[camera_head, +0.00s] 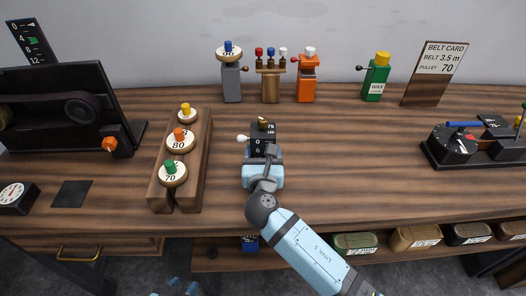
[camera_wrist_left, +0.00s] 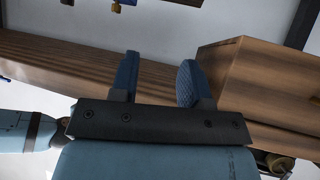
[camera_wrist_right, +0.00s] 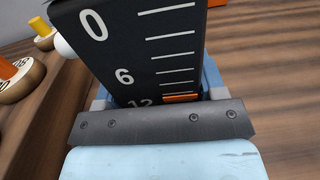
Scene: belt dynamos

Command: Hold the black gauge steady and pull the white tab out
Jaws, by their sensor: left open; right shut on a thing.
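The black gauge (camera_head: 262,133) stands near the middle of the table, with a brass-coloured knob on top. In the right wrist view its scale face (camera_wrist_right: 135,40) shows 0, 6, 12 and an orange mark low down. The white tab (camera_head: 243,139) sticks out from its left side; it also shows in the right wrist view (camera_wrist_right: 63,44). My right gripper (camera_head: 262,158) is shut on the gauge's lower part. My left gripper (camera_head: 176,288) is at the bottom edge of the head view, well away from the gauge. Its open, empty fingers show in the left wrist view (camera_wrist_left: 157,80).
A wooden rack (camera_head: 161,160) with several numbered, coloured-knob discs stands left of the gauge. Several knobbed blocks, including an orange one (camera_head: 307,80), line the back. A black device (camera_head: 470,148) is at the right. Table left of the tab is narrow; the right is clear.

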